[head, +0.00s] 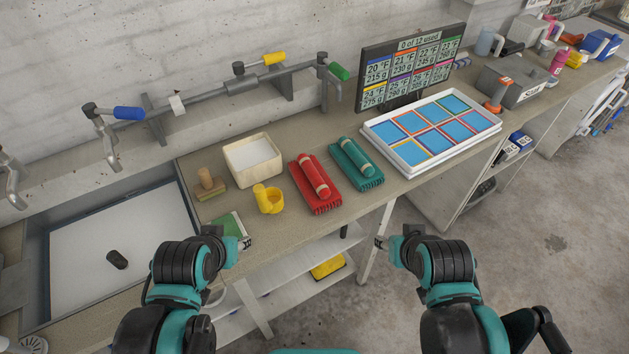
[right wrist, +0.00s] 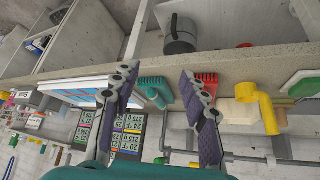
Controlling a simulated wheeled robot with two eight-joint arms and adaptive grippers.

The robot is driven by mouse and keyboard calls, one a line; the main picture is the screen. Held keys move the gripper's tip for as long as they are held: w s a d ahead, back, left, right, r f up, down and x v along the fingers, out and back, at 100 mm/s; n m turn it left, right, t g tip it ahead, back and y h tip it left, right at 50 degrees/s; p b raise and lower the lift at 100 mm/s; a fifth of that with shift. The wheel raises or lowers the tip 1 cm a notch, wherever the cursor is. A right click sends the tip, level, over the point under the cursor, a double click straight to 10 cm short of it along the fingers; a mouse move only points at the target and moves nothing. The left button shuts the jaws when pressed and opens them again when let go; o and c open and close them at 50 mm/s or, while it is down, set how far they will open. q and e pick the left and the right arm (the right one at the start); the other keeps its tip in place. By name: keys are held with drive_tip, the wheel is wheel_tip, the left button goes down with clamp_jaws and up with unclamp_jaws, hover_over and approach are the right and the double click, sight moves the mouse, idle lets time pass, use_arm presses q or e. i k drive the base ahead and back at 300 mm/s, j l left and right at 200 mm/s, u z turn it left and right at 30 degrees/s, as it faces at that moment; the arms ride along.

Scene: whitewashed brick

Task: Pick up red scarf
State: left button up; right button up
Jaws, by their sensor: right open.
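The red scarf (head: 320,196) lies folded on the counter with a rolled part on top and a fringe at its front edge. It also shows in the right wrist view (right wrist: 208,79), partly behind a finger of my right gripper. My right gripper (head: 381,243) is open and empty, in front of the counter and to the right of the scarf. It also shows in the right wrist view (right wrist: 158,72). My left gripper (head: 244,243) is near the counter's front edge by a green book, left of the scarf and apart from it. Its fingers are too small to read.
A teal scarf (head: 345,167) lies right of the red one. A yellow mug-like item (head: 268,201) and a cream box (head: 238,162) stand left. A white tray with blue cells (head: 407,163) sits right, below a screen (head: 385,75). A sink (head: 90,285) is far left.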

sight(317, 190)
drive_tip(key=i+l+u, duration=0.15)
drive_tip(key=u, duration=1.3)
drive_tip(key=l+u, duration=0.15)
drive_tip(key=l, duration=0.2)
